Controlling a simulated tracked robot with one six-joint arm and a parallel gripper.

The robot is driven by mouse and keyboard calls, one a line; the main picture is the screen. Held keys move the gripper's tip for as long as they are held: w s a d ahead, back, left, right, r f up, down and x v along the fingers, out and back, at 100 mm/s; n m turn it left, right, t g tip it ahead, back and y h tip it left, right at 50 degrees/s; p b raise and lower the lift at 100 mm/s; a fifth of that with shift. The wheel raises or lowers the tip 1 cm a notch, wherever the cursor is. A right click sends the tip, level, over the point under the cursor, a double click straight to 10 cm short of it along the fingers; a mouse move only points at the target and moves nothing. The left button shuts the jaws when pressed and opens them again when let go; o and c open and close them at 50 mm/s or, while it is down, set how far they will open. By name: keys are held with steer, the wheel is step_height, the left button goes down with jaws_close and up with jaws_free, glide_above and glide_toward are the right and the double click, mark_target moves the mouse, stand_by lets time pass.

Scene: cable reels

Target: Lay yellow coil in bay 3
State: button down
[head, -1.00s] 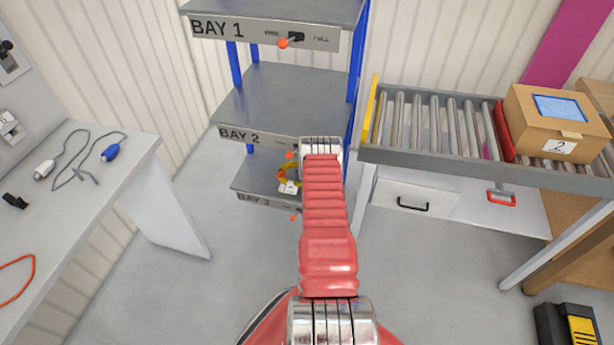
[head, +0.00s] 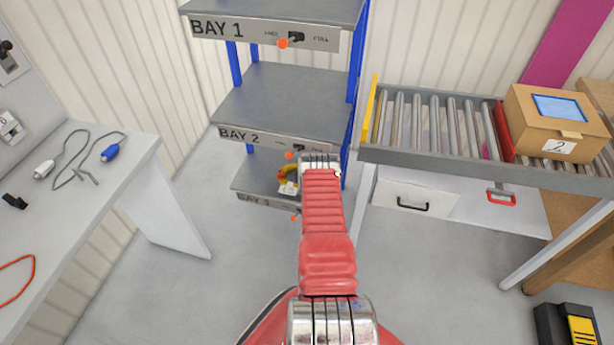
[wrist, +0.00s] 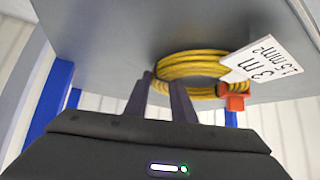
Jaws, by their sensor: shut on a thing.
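The yellow coil (head: 285,174) shows at the bay 3 shelf (head: 256,179), partly hidden by my arm in the head view. In the wrist view the yellow coil (wrist: 192,68) has an orange clip and a white tag reading "3 m 1.5 mm²". My gripper (wrist: 162,80) is shut on the near side of the coil. In the head view the gripper is hidden behind my arm. The coil looks close to the grey shelf surface, but I cannot tell whether it rests on it. The "BAY 3" label is partly visible on the front edge.
The bay 2 shelf (head: 285,102) is directly above bay 3, and the bay 1 shelf (head: 275,12) above that; both show bare surfaces. Blue posts (head: 356,75) stand at the rack's sides. A roller conveyor (head: 430,125) is on the right, a workbench (head: 110,150) on the left.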

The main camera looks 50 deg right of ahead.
steer(key=shift+f, duration=0.1)
steer(key=c, duration=1.5)
jaws_free()
steer(key=v, duration=1.2)
steer(key=shift+f, duration=0.15)
